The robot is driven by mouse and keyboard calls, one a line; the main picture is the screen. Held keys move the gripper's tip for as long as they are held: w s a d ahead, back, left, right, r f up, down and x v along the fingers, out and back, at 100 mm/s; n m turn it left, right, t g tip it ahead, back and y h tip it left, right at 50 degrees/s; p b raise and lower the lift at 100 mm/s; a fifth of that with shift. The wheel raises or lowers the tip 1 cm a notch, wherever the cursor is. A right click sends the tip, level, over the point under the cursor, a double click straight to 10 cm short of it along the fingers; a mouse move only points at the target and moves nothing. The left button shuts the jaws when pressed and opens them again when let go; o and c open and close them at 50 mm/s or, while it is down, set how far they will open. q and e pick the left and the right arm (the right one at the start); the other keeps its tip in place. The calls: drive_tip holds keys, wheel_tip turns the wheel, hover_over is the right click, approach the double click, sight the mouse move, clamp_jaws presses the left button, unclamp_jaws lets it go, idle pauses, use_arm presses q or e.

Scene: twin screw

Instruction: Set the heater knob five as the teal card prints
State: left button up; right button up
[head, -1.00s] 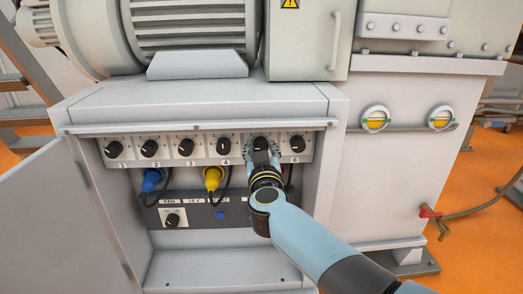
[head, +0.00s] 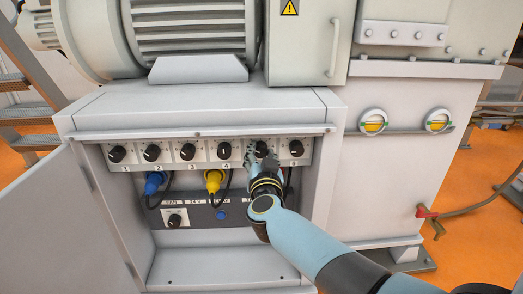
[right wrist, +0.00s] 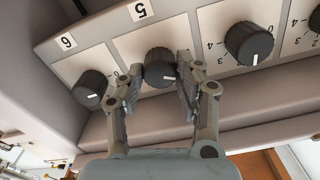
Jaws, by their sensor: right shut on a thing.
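Heater knob five (right wrist: 158,62) is a round black knob with a white pointer mark, under the printed label 5 in the right wrist view. Its mark shows near the lower right of the knob, toward one finger. My right gripper (right wrist: 157,78) has a finger on each side of the knob and is shut on it. In the head view knob five (head: 261,147) shows just above my right gripper (head: 261,158), which hides its label and part of its dial. I see no teal card in either view. My left gripper is not in view.
Knob six (head: 296,148) is close beside my right gripper, and knob four (head: 225,149) is on its other side. Below hang a blue plug (head: 154,183) and a yellow plug (head: 213,180) with cables. An open cabinet door (head: 75,225) stands at the left.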

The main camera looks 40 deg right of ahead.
drive_tip(key=shift+m+p, duration=0.35)
drive_tip(key=shift+m, duration=1.25)
drive_tip(key=shift+f, duration=0.1)
drive_tip(key=o, duration=1.1)
drive_tip(key=shift+o, duration=0.2)
drive_tip(key=v, duration=1.2)
drive_tip(key=shift+s, duration=0.1)
